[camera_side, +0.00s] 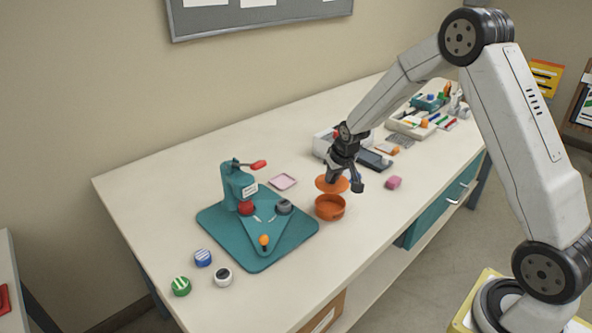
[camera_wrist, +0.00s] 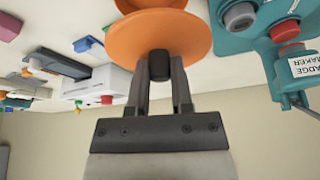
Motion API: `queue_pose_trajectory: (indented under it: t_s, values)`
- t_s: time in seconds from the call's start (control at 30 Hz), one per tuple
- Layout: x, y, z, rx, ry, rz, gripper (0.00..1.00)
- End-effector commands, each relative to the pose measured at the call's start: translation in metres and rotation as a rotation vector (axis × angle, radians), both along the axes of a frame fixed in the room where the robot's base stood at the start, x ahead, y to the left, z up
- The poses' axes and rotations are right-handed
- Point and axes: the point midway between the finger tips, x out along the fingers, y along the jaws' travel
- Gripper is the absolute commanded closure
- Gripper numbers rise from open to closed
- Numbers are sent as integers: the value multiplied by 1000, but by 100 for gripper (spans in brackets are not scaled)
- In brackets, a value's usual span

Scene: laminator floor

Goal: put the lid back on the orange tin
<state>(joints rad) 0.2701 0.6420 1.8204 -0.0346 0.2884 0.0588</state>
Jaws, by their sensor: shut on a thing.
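My gripper (camera_side: 343,180) is shut on the knob of the orange lid (camera_side: 325,185), which it holds just above the orange tin (camera_side: 330,208) on the table. In the side view the lid is slightly tilted and sits a little left of the tin's middle, with a gap between them. In the wrist view the lid (camera_wrist: 150,38) fills the top middle and its dark knob (camera_wrist: 159,65) is between the fingers. The tin (camera_wrist: 150,3) shows only as a strip past the lid's edge.
A teal badge maker (camera_side: 240,187) on a teal base stands left of the tin. A pink block (camera_side: 394,182) lies to the right and a pink pad (camera_side: 283,182) behind. White boxes and trays with small items fill the back right. Several round badges (camera_side: 203,258) lie front left.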

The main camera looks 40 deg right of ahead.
Motion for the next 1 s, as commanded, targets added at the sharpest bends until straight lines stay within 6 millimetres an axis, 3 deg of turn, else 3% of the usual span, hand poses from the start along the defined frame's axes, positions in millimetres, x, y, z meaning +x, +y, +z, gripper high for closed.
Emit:
queue_pose_trajectory:
  t_s: [0.67, 1.0]
  values:
    - [8, -9, -12, -2, -4, 36, 100]
    - [8, -9, -31, -2, -3, 36, 100]
